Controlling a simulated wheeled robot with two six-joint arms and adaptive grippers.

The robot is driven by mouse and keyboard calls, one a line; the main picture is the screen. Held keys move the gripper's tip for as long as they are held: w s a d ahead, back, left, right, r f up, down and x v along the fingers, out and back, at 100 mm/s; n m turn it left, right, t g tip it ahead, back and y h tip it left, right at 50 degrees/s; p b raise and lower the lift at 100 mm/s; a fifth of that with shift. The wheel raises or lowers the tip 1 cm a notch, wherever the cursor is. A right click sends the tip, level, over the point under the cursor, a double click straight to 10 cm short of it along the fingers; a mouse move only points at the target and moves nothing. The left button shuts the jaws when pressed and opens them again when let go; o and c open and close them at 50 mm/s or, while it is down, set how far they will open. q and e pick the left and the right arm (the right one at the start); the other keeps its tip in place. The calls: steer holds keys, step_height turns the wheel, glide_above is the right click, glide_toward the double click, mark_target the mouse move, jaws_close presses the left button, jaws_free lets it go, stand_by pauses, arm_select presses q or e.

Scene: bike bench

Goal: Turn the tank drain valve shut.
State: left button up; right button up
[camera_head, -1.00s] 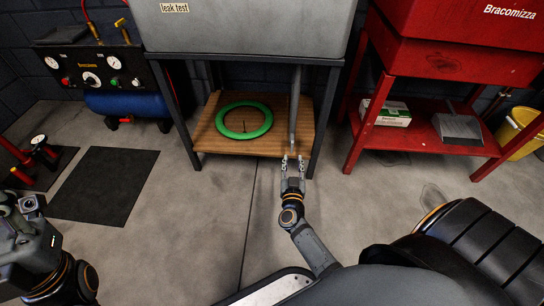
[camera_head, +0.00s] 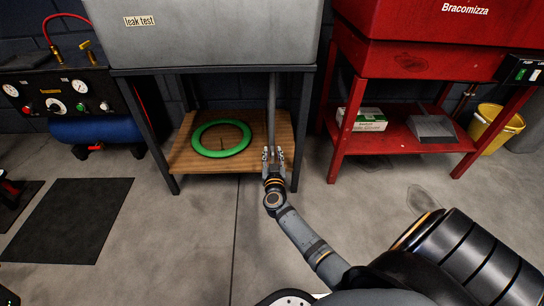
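The grey tank (camera_head: 215,38) with a "leak test" label stands on a dark frame at the top middle. A grey drain pipe (camera_head: 271,108) comes down from under it, in front of the right part of the wooden shelf (camera_head: 218,165). I cannot make out a valve handle; it may be hidden or too small. My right gripper (camera_head: 272,153) is at the pipe's lower end in the picture, its two fingers apart and pointing up at it. I see nothing held between them and cannot tell whether they touch the pipe. My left gripper is out of view.
A green ring (camera_head: 221,138) lies on the shelf. The frame's front right leg (camera_head: 301,130) stands close beside my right gripper. A red bench (camera_head: 400,60) with a box (camera_head: 362,120) and a yellow bucket (camera_head: 495,130) stand right. A compressor (camera_head: 92,128) stands left. Floor between is clear.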

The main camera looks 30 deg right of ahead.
jaws_close()
steer(key=shift+s, duration=0.1)
stand_by(0.3)
steer(key=f+m, duration=0.1)
steer(key=m, duration=0.4)
steer(key=s+d+m+p, duration=0.1)
steer(key=m, duration=0.5)
steer(key=d+f+m+p, duration=0.1)
steer(key=m, duration=0.5)
steer(key=shift+s+f, duration=0.15)
steer(key=shift+f, duration=0.15)
steer(key=shift+m, duration=0.3)
